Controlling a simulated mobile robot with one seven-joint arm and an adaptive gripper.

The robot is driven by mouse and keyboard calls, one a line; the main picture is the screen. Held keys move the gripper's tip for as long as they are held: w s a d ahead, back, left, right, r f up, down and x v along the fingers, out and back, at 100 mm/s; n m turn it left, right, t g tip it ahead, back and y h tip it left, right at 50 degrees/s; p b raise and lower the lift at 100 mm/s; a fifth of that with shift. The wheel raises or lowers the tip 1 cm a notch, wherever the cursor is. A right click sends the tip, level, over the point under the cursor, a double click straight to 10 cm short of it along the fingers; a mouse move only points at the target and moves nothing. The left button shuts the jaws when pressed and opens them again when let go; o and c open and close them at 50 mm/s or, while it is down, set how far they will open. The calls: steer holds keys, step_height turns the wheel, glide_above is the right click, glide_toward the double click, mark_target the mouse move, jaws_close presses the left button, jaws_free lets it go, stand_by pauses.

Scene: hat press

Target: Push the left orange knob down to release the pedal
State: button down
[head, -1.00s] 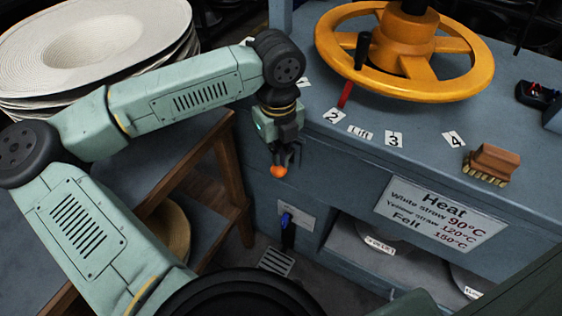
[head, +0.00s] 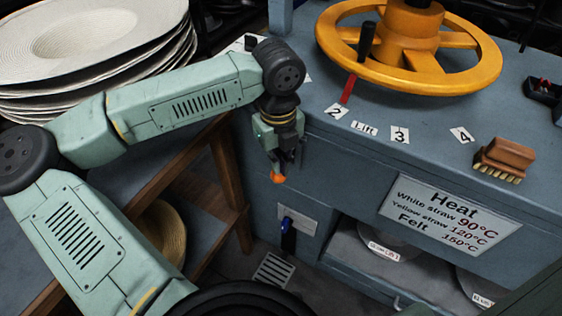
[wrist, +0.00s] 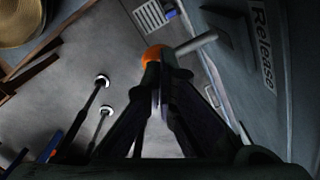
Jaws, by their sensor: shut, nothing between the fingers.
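The left orange knob (head: 278,178) shows at the front of the blue-grey press cabinet, just below my gripper (head: 287,160) in the head view. In the wrist view the orange knob (wrist: 151,56) sits at the end of a grey lever (wrist: 196,43). My gripper (wrist: 164,68) is shut and empty, its fingertips over the near side of the knob and hiding part of it. They look in contact, but I cannot be sure. A "Release" label (wrist: 263,45) is beside the lever. The pedal is not clearly visible.
A yellow handwheel (head: 470,75) and a wooden brush (head: 504,160) are on the cabinet top. A blue-handled lever (head: 288,234) is below the knob. Straw hats (head: 95,60) are stacked at left, above a wooden stand (head: 228,175). Two white-topped rods (wrist: 104,110) rise from the floor.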

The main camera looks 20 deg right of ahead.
steer(key=shift+f+b, duration=0.35)
steer(key=shift+f, duration=0.1)
steer(key=shift+r, duration=0.15)
steer(key=shift+r+p, duration=1.95)
steer(key=shift+r, duration=2)
steer(key=shift+s, duration=0.15)
